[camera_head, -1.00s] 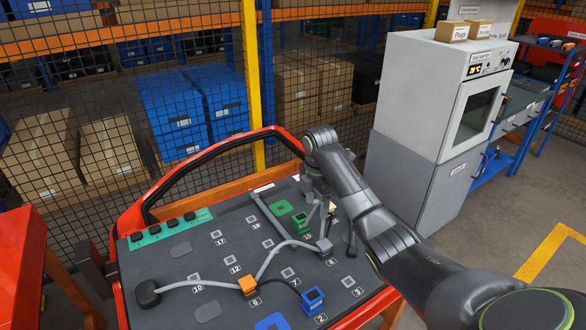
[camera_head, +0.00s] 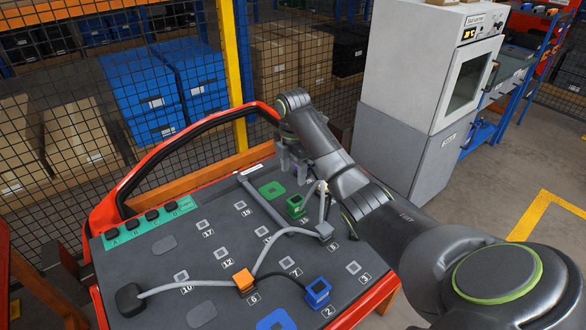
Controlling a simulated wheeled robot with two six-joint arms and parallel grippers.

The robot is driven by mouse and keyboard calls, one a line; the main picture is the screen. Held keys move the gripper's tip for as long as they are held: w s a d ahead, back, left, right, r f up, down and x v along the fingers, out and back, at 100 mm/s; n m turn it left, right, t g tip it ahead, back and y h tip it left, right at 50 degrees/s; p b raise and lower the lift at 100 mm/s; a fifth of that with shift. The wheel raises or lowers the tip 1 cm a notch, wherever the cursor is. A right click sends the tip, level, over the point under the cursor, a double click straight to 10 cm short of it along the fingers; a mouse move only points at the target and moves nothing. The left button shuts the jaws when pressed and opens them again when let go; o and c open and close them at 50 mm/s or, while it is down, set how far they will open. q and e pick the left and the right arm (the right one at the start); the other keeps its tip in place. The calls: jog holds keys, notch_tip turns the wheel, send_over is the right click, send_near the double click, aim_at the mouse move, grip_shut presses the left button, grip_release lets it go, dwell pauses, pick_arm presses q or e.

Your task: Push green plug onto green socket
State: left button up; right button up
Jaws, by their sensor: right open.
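The green socket (camera_head: 297,206) is a small open-topped green block on the grey board, near label 15. I cannot make out a separate green plug; it may be hidden by my right gripper or arm. A pale grey cable (camera_head: 283,231) runs through an orange clip (camera_head: 243,281) and a grey clip (camera_head: 325,231), then rises to a whitish part (camera_head: 322,187) right of the green socket. My right gripper (camera_head: 290,168) is open above the far right of the board, behind the socket, fingers pointing down. Whether anything is between its fingers is unclear. My left gripper is out of view.
The board (camera_head: 170,265) has a raised red frame (camera_head: 165,157). A flat green patch (camera_head: 272,190), a blue socket (camera_head: 317,292) and a black block (camera_head: 130,300) are on it. A mesh fence (camera_head: 130,70) stands behind; a grey cabinet (camera_head: 415,120) stands at right.

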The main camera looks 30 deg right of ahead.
send_over(293, 200)
notch_tip(293, 200, down, 5)
jog(key=shift+s+r, duration=0.1)
jog(key=shift+r, duration=0.1)
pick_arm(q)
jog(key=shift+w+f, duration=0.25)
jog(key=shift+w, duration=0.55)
pick_arm(e)
notch_tip(293, 200, down, 8)
jog(key=shift+r, duration=0.1)
grip_shut()
pick_arm(q)
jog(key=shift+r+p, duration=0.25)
jog(key=shift+p, duration=0.1)
pick_arm(e)
jog(key=shift+r, duration=0.3)
